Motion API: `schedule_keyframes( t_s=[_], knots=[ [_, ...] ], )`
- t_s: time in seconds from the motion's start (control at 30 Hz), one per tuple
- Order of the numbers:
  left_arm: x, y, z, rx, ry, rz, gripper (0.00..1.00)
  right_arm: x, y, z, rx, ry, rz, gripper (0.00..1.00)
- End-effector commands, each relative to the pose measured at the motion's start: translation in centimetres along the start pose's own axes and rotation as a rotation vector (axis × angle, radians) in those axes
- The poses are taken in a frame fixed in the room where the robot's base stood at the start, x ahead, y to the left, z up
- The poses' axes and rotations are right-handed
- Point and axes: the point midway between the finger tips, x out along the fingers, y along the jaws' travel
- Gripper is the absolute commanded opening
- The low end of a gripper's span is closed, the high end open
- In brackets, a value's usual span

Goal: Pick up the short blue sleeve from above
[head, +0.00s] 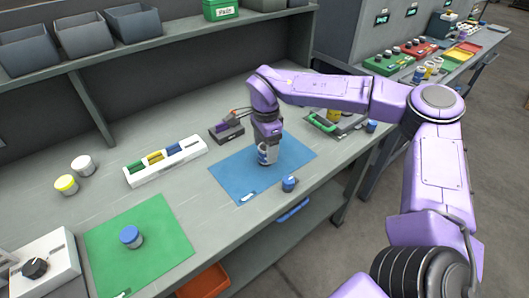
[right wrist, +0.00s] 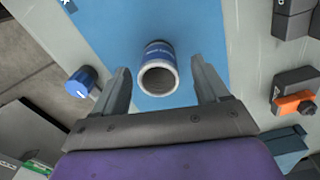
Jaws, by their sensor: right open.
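A short hollow sleeve with a blue band and a pale rim (right wrist: 158,72) stands on the blue mat (head: 229,178). In the head view the sleeve (head: 263,158) shows just under my right gripper (head: 266,143). In the right wrist view my right gripper (right wrist: 160,64) points down, with its fingers open on either side of the sleeve. Gaps show between the fingers and the sleeve, and its open top faces the camera. The head view hides part of the sleeve behind the gripper. My left gripper is not in view.
A small blue-topped piece (head: 289,184) is at the mat's front edge. A dark fixture (head: 227,131) and a white rack of coloured parts (head: 166,160) stand behind and left. A blue-topped container (head: 131,237) stands on a green mat (head: 155,262). Bare bench lies between the mats.

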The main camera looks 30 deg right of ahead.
Motion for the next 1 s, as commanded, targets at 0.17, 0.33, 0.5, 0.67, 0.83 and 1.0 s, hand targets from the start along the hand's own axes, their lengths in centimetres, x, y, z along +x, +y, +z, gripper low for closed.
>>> schedule_keyframes(
  t_s=[0.17, 0.33, 0.5, 0.67, 0.83, 1.0],
  knots=[
    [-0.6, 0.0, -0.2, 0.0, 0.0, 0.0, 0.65, 2.7, 0.1, 0.0, 0.0, -0.001, 0.002, 0.74],
    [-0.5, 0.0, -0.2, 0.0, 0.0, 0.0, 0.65, 3.2, 0.0, 0.0, 0.001, -0.001, 0.0, 0.74],
    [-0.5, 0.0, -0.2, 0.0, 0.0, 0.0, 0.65, 3.2, 0.0, 0.0, 0.001, 0.0, 0.0, 0.45],
    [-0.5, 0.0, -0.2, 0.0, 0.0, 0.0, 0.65, 3.1, 0.0, 0.0, 0.0, -0.001, -0.001, 0.05],
    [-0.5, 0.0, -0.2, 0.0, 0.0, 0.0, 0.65, 3.1, 0.0, 0.0, 0.0, -0.001, -0.001, 0.05],
    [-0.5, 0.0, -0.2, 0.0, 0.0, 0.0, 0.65, 2.2, -0.1, 0.0, 0.0, -0.001, -0.005, 0.05]
  ],
)
